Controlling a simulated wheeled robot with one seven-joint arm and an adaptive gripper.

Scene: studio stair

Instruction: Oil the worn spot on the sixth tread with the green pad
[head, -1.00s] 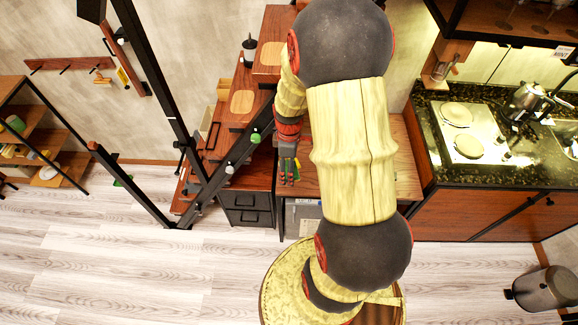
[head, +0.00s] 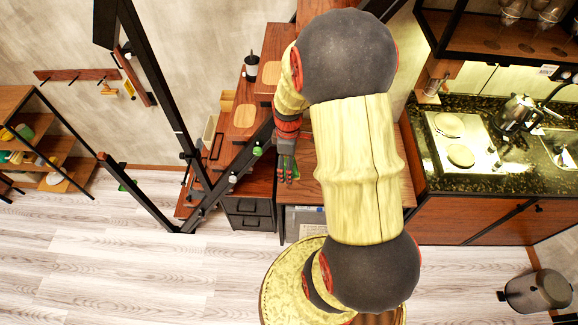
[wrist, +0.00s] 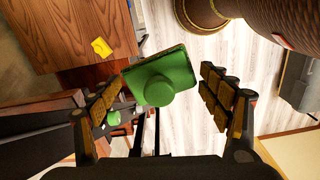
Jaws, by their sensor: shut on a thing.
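My gripper (head: 288,172) hangs beside the dark stair rail in the head view, right of the stair. In the wrist view my gripper (wrist: 160,95) is shut on the green pad (wrist: 180,62), a square block with a round knob facing the camera. Wooden treads (head: 277,42) climb toward the top. Pale patches lie on two treads, one patch (head: 244,115) left of the rail and another (head: 266,75) higher up. I cannot tell which tread is the sixth.
The dark sloping rail (head: 222,186) with small knobs runs between my gripper and the lower treads. A dark cup (head: 251,68) stands on a tread. A counter (head: 500,170) stands at right.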

